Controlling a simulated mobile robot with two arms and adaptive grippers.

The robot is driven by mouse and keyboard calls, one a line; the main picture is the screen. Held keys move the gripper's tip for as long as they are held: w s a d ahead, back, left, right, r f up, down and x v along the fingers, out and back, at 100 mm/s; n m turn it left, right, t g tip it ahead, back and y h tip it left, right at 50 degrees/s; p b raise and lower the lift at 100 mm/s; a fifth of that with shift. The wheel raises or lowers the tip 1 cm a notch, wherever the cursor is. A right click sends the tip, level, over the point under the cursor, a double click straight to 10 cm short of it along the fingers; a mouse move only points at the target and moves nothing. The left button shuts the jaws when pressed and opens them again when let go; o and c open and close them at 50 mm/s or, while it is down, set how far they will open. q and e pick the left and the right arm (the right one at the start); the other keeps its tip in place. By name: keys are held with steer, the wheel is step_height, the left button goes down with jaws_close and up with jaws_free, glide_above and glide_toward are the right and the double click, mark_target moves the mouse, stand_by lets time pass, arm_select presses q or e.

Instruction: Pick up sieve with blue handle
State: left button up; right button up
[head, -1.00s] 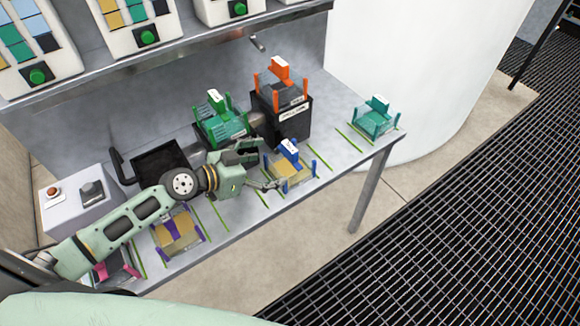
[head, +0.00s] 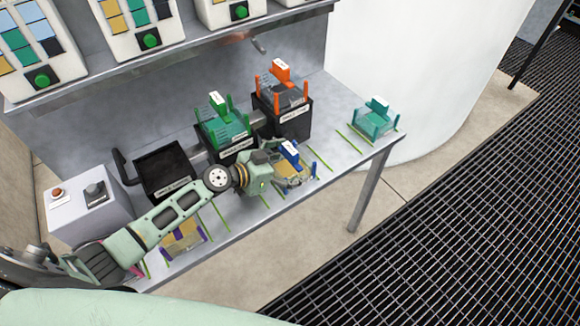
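The sieve with the blue handle (head: 289,150) stands on the bench near its front edge, with blue posts and a yellowish body. My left gripper (head: 284,165) is at its left side. The fingers look spread, one towards the back and one towards the front of the sieve, and they partly cover its body. I cannot tell if they touch it. My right gripper is not in view.
A green-handled sieve (head: 219,122) and an orange-handled sieve (head: 281,88) sit on black boxes behind. A teal one (head: 376,117) stands at the right end, a purple one (head: 183,238) under my arm. A black empty tray (head: 163,170) is left. Shelf machines (head: 137,22) are above.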

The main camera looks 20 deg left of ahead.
arm_select(q)
steer(key=c, duration=0.9)
steer(key=shift+c, duration=0.4)
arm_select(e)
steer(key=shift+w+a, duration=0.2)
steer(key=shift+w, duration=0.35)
